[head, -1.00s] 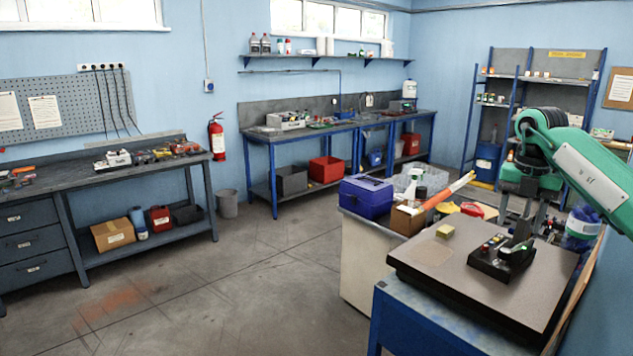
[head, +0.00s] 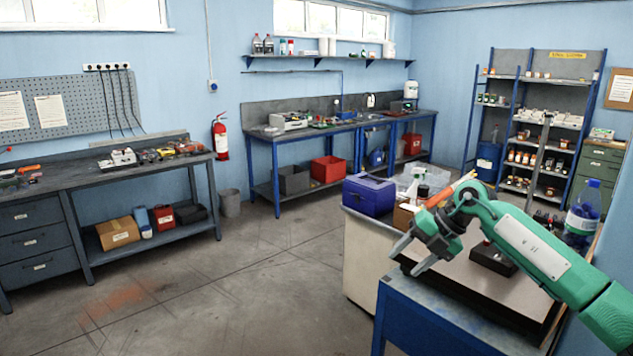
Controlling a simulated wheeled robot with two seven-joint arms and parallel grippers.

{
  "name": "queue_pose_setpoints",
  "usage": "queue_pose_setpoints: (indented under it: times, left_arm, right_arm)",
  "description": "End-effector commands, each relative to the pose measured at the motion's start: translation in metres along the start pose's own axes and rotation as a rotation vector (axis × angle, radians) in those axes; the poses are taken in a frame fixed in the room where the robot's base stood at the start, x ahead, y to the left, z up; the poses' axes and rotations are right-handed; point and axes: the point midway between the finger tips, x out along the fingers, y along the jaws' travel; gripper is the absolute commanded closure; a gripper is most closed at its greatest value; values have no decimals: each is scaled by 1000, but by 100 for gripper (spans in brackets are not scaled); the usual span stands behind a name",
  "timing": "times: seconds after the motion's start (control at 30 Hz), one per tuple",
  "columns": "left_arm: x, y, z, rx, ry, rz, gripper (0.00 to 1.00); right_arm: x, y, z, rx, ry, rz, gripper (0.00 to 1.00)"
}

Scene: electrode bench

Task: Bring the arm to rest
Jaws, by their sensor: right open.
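My right arm, green with a pale plate on its link, comes in from the right edge and reaches left over the bench. Its gripper (head: 406,258) is open with nothing between its two grey fingers. It points left and down near the left edge of the grey-brown bench top (head: 450,278). A small black device (head: 492,258) stands on the bench top behind the arm, apart from the gripper and partly hidden by the arm. My left gripper is not in view.
A blue toolbox (head: 369,194) sits on a pale cabinet beyond the gripper. A clear bottle with blue contents (head: 582,214) stands at the bench's right. Stocked shelves are behind. The floor (head: 250,290) to the left is clear.

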Motion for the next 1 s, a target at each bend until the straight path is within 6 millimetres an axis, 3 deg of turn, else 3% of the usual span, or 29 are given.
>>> queue_pose_setpoints:
  times: [0.03, 0.2, 0.33, 0.5, 0.63, 0.77, 0.87, 1.0]
  left_arm:
    - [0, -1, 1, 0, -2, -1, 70]
    - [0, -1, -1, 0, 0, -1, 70]
    - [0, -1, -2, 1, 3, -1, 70]
    - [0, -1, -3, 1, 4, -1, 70]
    - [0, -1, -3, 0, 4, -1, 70]
    - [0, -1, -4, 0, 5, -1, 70]
    - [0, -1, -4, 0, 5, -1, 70]
    - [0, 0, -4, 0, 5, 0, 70]
  right_arm:
    - [28, 15, -14, -24, 22, 99, 47]
    - [79, 71, -55, -45, 41, 455, 47]
    - [96, 104, -82, 8, 28, 720, 47]
    - [96, 128, -105, 160, -28, 1034, 47]
    - [89, 126, -112, 338, -100, 1232, 47]
    - [82, 107, -113, 559, -193, 1381, 47]
    - [80, 81, -113, 754, -277, 1456, 47]
    - [86, 31, -118, 1052, -402, 1496, 47]
